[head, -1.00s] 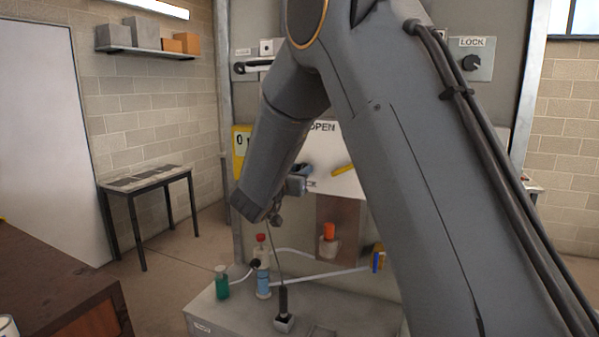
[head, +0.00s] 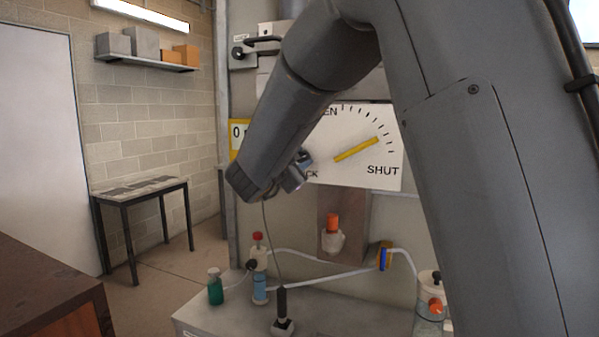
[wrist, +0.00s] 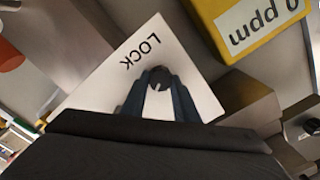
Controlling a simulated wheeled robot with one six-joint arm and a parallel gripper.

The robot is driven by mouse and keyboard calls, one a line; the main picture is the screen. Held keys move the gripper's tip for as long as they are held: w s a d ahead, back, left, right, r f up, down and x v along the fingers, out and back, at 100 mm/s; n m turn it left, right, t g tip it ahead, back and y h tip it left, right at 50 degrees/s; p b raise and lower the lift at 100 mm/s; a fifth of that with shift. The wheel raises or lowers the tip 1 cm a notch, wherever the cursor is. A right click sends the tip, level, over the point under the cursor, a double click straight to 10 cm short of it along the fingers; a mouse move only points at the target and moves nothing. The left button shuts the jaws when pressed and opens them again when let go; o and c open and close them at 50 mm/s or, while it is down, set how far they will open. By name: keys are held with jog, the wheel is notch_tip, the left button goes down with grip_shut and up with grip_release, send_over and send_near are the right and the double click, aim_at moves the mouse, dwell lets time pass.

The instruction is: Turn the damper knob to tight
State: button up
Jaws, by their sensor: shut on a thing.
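A dark round knob (wrist: 160,77) sits on a white plate (wrist: 205,95) beside the word LOCK in the wrist view. My gripper (wrist: 159,84) has a finger on each side of the knob and is shut on it. A yellow pointer (head: 357,149) on the plate slants up to the right, above SHUT. My arm hides the plate's left part and the knob there. I see no mark reading tight.
A yellow 0 ppm box (wrist: 245,28) is close to my gripper. Below the plate are an orange-capped fitting (head: 332,232), a green bottle (head: 215,288), a blue-filled bottle (head: 260,287) and tubing above a grey bench (head: 215,318). A black-handled lever (head: 282,308) stands there.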

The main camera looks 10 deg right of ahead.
jog(key=m+b, duration=0.3)
jog(key=b, duration=0.1)
jog(key=m+b, duration=0.2)
jog(key=b, duration=0.1)
jog(key=shift+f+m, duration=0.3)
jog(key=m+b, duration=0.4)
jog(key=b, duration=0.1)
jog(key=shift+r+m+b, duration=0.1)
jog(key=shift+m+b, duration=0.2)
jog(key=shift+b, duration=0.1)
jog(key=o, duration=1.1)
jog(key=shift+c, duration=0.2)
jog(key=b+v, duration=0.1)
jog(key=v, duration=0.6)
jog(key=shift+s+a, duration=0.2)
jog(key=shift+s, duration=0.15)
